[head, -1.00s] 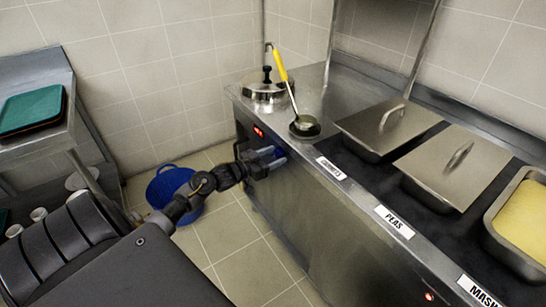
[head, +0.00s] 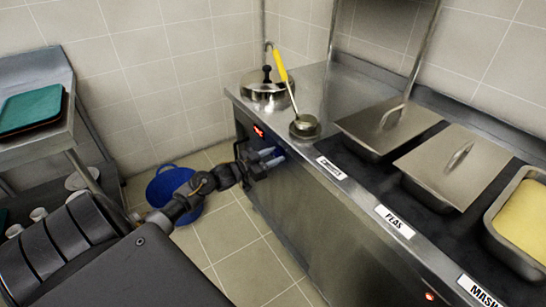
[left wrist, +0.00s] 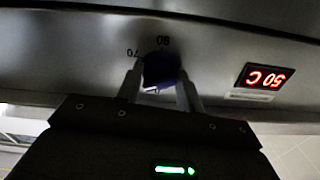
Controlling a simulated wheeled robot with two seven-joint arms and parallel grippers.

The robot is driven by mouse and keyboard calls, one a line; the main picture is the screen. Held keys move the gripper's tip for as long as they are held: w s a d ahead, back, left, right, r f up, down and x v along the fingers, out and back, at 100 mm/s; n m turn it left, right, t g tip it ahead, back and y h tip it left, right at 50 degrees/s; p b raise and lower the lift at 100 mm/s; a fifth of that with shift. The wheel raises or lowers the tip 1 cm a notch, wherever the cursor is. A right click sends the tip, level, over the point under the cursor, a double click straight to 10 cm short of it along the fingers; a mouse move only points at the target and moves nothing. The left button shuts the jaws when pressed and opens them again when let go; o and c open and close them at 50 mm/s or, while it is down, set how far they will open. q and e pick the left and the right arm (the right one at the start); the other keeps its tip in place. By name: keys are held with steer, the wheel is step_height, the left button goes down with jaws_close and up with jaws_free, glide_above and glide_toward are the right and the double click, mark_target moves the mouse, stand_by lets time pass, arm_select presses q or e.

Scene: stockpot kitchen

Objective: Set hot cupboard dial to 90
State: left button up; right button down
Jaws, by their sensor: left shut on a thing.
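The hot cupboard dial (left wrist: 160,70) is a dark blue knob on the steel front panel, seen in the left wrist view, where the lettering is upside down. My left gripper (left wrist: 160,82) is shut on it, one finger on each side. A small white mark shows on the knob's lower edge. Scale numbers 70 and 90 sit on the panel just above the knob. A red display (left wrist: 264,76) beside it seems to read 50 C. In the head view my left gripper (head: 272,158) is at the cupboard's front, hiding most of the dial. My right gripper is not in view.
On the counter stand a lidded pot (head: 268,92), a ladle (head: 288,85) with a yellow handle, and steel-lidded pans (head: 388,125). A blue tub (head: 166,186) is on the floor behind my left arm. A shelf with a green tray (head: 30,108) stands at left.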

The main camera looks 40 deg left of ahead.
arm_select(q)
steer(key=m, duration=0.3)
steer(key=m+b, duration=0.1)
steer(key=m, duration=0.2)
steer(key=shift+a, duration=0.1)
steer(key=shift+m, duration=1)
steer(key=m+b, duration=0.4)
steer(key=m, duration=0.9)
steer(key=shift+r+m+b, duration=0.1)
steer(key=shift+m+b, duration=0.35)
steer(key=shift+m, duration=0.35)
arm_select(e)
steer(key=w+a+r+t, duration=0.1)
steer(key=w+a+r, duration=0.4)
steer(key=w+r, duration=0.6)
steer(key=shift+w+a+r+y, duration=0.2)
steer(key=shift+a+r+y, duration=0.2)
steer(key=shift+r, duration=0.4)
arm_select(q)
steer(key=o, duration=1)
